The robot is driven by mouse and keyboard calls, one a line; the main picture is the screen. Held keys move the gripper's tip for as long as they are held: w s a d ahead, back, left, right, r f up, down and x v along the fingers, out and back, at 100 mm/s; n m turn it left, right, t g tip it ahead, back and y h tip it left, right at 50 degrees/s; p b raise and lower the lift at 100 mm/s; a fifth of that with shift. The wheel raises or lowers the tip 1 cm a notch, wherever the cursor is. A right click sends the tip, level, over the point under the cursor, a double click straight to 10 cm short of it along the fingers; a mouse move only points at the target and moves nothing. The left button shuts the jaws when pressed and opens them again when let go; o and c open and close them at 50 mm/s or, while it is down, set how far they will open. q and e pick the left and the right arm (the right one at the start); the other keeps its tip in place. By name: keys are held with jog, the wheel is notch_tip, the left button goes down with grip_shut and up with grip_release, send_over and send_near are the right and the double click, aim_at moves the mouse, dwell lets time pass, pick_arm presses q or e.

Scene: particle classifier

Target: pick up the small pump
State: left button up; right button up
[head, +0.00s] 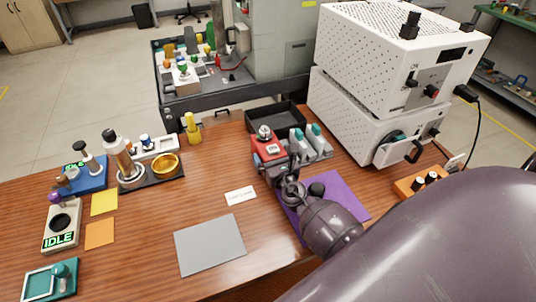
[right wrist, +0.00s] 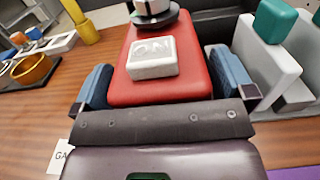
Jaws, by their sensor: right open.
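The small pump (head: 267,143) appears to be the red block with a white ON label and a round metal knob on top. It stands on the wooden table in front of the black bin. In the right wrist view the red pump (right wrist: 160,75) sits between the two blue fingers of my right gripper (right wrist: 166,82). The fingers are apart, one on each side of it, with a gap at least on the right. In the head view my right gripper (head: 272,161) is at the pump's near side, hiding its lower part. My left gripper is not in view.
Grey-white blocks with teal tops (head: 315,141) stand close right of the pump. A black bin (head: 276,117) is behind it and white machines (head: 372,120) are further right. A purple mat (head: 345,190) lies under my arm.

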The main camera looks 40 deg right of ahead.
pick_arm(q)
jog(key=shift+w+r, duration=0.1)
pick_arm(e)
jog(key=shift+w, duration=0.1)
jog(key=c, duration=1.2)
jog(key=shift+r, duration=0.1)
jog(key=shift+r+p, duration=0.3)
jog(key=shift+r, duration=0.2)
notch_tip(320, 180, up, 5)
jog(key=p, duration=0.3)
jog(key=shift+w+p, duration=0.1)
jog(key=shift+p, duration=0.2)
notch_tip(320, 180, up, 8)
jog(key=p, duration=0.8)
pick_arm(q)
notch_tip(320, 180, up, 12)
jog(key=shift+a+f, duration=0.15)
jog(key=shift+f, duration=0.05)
pick_arm(e)
notch_tip(320, 180, up, 6)
send_over(272, 147)
